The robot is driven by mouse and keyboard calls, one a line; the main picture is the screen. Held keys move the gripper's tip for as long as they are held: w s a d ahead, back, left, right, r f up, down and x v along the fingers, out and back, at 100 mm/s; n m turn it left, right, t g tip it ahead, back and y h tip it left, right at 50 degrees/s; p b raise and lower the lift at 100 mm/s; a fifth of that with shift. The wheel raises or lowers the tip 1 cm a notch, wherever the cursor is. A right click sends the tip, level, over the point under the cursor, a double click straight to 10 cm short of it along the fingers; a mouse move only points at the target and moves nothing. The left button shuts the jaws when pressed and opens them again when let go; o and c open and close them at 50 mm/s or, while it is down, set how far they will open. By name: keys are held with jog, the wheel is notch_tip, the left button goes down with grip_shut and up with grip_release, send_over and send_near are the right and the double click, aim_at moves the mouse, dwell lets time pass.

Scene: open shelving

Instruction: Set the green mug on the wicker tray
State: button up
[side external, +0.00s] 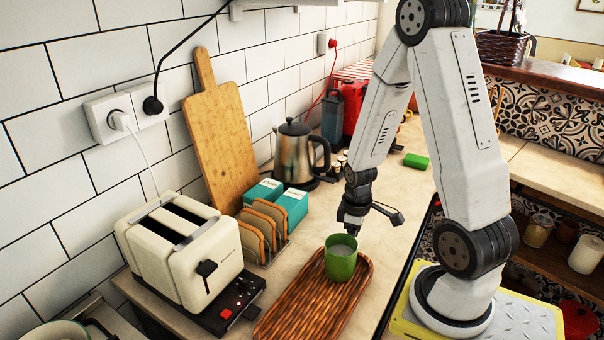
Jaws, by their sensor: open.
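The green mug (341,262) stands upright on the far end of the brown wicker tray (300,308). The tray lies on the countertop with its near end by the lower picture edge. My gripper (350,231) points down just above the mug's rim, and its fingertips look close to the rim. The gap between the fingers is too small to make out clearly. The gripper is open and holds nothing that I can see. The mug's handle is not visible from this side.
A cream toaster (180,258), a toast rack with bread (264,232) and teal boxes (290,205) stand left of the tray. A steel kettle (296,155) and a green sponge (416,161) are farther back. A cutting board (221,135) leans on the wall.

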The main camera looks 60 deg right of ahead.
notch_tip(320, 180, up, 12)
jog(key=shift+f, duration=0.2)
dwell(0.7)
dwell(0.5)
jog(key=shift+m+t, duration=0.5)
jog(key=shift+t, duration=0.1)
jog(key=w+a, duration=0.1)
jog(key=a, duration=0.1)
jog(key=w+a+f, duration=0.1)
jog(key=a, duration=0.2)
jog(key=w+a, duration=0.1)
jog(key=a, duration=0.1)
jog(key=shift+w+a+f, duration=0.15)
jog(key=shift+w+a, duration=0.05)
jog(key=shift+a, duration=0.2)
jog(key=w+a+m+t, duration=0.1)
jog(key=a, duration=0.7)
jog(key=shift+a+f, duration=0.2)
jog(key=shift+f, duration=0.25)
